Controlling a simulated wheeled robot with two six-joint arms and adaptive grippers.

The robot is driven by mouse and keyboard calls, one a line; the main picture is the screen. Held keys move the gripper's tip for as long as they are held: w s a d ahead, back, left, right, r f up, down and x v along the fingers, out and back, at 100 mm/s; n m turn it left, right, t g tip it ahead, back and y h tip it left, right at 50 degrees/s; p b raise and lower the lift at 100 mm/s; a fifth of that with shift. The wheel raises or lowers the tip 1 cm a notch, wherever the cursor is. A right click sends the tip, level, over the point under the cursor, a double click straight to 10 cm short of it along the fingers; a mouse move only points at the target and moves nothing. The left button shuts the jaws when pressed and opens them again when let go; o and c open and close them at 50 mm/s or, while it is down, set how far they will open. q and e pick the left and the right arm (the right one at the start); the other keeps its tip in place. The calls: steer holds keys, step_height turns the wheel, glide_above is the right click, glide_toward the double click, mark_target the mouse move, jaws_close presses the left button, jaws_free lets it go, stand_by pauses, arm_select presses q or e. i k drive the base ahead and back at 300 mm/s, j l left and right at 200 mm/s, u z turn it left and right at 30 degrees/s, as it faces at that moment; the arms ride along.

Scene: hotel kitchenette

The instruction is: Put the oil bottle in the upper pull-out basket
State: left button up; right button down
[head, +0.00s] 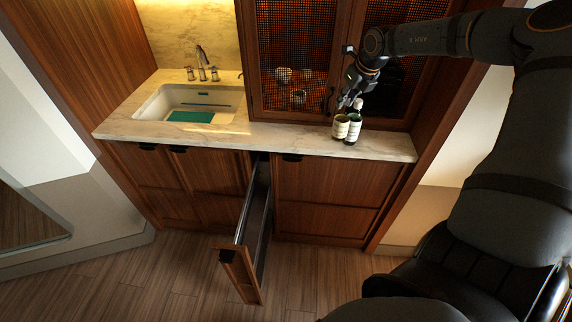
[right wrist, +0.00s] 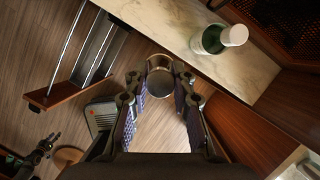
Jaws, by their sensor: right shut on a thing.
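My right gripper (head: 346,104) is above the counter's front edge, right of the sink. It is shut on a round container with a pale label (head: 341,127); its round end shows between the fingers in the right wrist view (right wrist: 160,76). A dark green bottle with a white label (head: 354,127) stands on the counter just right of it; its pale cap shows in the right wrist view (right wrist: 233,35). I cannot tell which of the two is the oil bottle. The pull-out basket unit (head: 240,262) is drawn out below the counter; its rails show in the right wrist view (right wrist: 95,48). Its tiers are hard to see.
The marble counter (head: 270,140) is mostly clear. A sink (head: 160,102) is at left. Glasses (head: 298,97) show behind the cabinet's mesh doors. In the right wrist view, a dark jointed shape (right wrist: 38,152), perhaps my left gripper, is at lower left. Floor around the drawn-out unit is free.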

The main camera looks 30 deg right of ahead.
mark_target(259, 212)
steer(key=u, duration=0.45)
steer(key=k+l+u, duration=0.2)
steer(key=l+u, duration=0.2)
steer(key=k+l+u, duration=0.25)
steer(key=u, duration=0.2)
steer(key=k+l+u, duration=0.15)
steer(key=k+l, duration=0.65)
steer(key=k, duration=0.1)
